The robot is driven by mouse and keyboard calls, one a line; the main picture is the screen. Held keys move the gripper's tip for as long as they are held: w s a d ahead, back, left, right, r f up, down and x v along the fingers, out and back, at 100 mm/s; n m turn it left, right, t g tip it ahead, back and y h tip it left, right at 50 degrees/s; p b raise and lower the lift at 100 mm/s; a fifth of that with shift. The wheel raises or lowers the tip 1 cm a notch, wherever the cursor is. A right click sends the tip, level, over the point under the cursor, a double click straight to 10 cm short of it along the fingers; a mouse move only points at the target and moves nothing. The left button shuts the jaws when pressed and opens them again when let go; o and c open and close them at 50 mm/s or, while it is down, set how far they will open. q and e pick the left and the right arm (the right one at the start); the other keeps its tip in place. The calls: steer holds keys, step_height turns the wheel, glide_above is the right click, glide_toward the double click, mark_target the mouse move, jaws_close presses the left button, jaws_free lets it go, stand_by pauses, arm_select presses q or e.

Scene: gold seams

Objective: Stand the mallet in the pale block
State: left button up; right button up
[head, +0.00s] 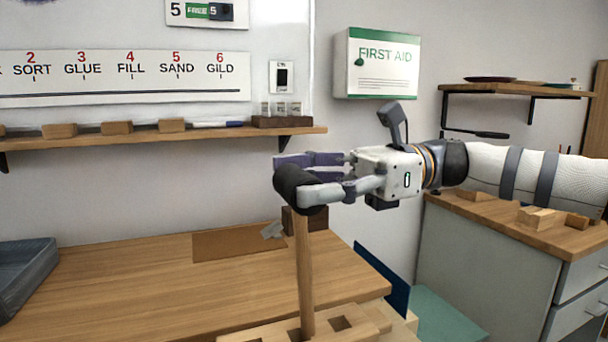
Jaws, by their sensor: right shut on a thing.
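My right gripper (318,178) reaches in from the right and is shut on the black head of the mallet (303,250). The mallet hangs nearly upright, head up, with its wooden handle pointing down. The pale block (367,328) is at the bottom edge of the head view, partly cut off, with square holes in its top. The handle's lower end overlaps the block beside a dark hole; I cannot tell whether it is inside the hole or in front of it. My left gripper is not in view.
The wooden bench (130,285) has a dark tray (28,275) at its left and a brown mat (235,244) at the back. A dark brown block (318,220) stands behind the handle. A wall shelf (140,138) runs above; a side counter (490,220) is at the right.

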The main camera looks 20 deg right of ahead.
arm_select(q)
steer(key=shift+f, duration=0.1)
arm_select(e)
steer(key=shift+f, duration=1.75)
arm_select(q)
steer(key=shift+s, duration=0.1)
arm_select(e)
steer(key=o, duration=1.4)
steer(key=shift+d, duration=0.25)
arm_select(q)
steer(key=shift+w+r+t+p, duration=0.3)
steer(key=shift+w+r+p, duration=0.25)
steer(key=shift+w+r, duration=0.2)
arm_select(e)
steer(key=shift+d+r, duration=0.1)
steer(key=shift+d, duration=4.15)
steer(key=shift+r, duration=0.1)
